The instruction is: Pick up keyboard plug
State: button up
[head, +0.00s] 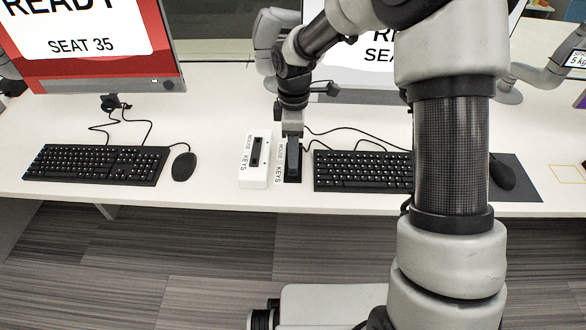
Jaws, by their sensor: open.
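My gripper (292,160) points down at the desk, just left of the right keyboard (362,171). Its dark fingers are small and blend with a dark patch below, so the gap between them is hard to see. A white box (254,174) labelled MOUSE and KEYS, with a dark slot in its top, stands just left of the gripper. A second white label strip (279,172) with the same words lies between box and gripper. I cannot make out the keyboard plug; black cables (340,134) run behind the right keyboard toward the gripper.
A left keyboard (97,164) and mouse (184,166) lie on the white desk (215,188). A monitor (95,45) reading SEAT 35 stands behind them. My arm covers part of the right keyboard and right monitor. Another mouse (502,174) lies on a dark mat (522,190).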

notch_tip(320, 180, down, 5)
jog(key=shift+s+a+r+b, duration=0.1)
jog(key=shift+s+b, duration=0.05)
jog(key=shift+b, duration=0.45)
grip_shut()
notch_tip(320, 180, up, 13)
jog(key=p, duration=0.5)
jog(key=shift+a, duration=0.1)
jog(key=a+p, duration=0.1)
jog(key=a, duration=0.9)
jog(key=shift+w+a+p, duration=0.15)
jog(key=shift+w+p, duration=0.2)
jog(key=shift+w, duration=0.1)
